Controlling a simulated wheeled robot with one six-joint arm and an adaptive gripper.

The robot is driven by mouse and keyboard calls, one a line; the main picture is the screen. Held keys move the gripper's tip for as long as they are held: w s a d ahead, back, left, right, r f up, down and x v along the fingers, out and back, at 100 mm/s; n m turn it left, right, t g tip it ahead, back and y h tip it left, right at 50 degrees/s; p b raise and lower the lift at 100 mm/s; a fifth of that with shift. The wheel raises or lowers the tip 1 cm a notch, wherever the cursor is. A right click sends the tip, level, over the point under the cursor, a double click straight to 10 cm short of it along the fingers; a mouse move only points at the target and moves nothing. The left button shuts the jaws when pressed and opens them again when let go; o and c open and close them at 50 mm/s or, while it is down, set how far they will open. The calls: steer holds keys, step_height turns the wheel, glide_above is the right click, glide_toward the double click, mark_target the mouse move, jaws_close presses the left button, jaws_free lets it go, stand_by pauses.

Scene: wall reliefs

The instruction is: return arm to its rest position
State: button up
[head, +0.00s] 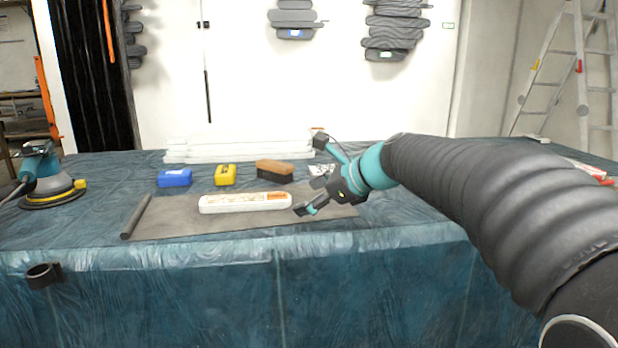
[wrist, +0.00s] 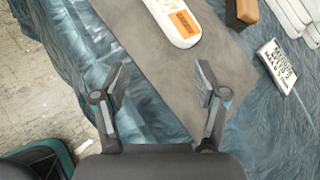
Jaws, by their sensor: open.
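My gripper (head: 311,175) is at the end of my dark, ribbed arm, which reaches in from the right in the head view. Its two fingers are spread wide and nothing is between them. It hangs above the right end of a grey mat (head: 170,222) on the covered table. In the wrist view, my gripper (wrist: 161,85) is open over the mat's corner and the blue sheet. A white bar with an orange label (head: 245,202) lies on the mat, just left of the lower finger in the head view and apart from the fingers in the wrist view.
A blue block (head: 174,178), a yellow block (head: 225,175) and a brown brush (head: 274,170) stand behind the bar. White strips (head: 240,150) lie farther back. A sander (head: 50,185) is at left, a dark rod (head: 136,217) nearer. A ladder (head: 570,75) stands at right.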

steer(key=s+d+f+n+h, duration=0.3)
steer(key=s+d+f+n, duration=0.2)
steer(key=s, duration=0.5)
steer(key=s+d+f+n+g+h, duration=0.1)
steer(key=s+d+f+n+h, duration=0.2)
steer(key=s+n, duration=0.5)
steer(key=s+d+f+n+h, duration=0.3)
steer(key=s+d+f+n, duration=0.3)
steer(key=s, duration=0.6)
step_height(320, 180, down, 2)
steer(key=shift+s+d+f+n+g, duration=0.1)
steer(key=shift+s+d+n+g, duration=0.1)
steer(key=shift+d+n+g, duration=0.3)
steer(key=shift+a, duration=0.15)
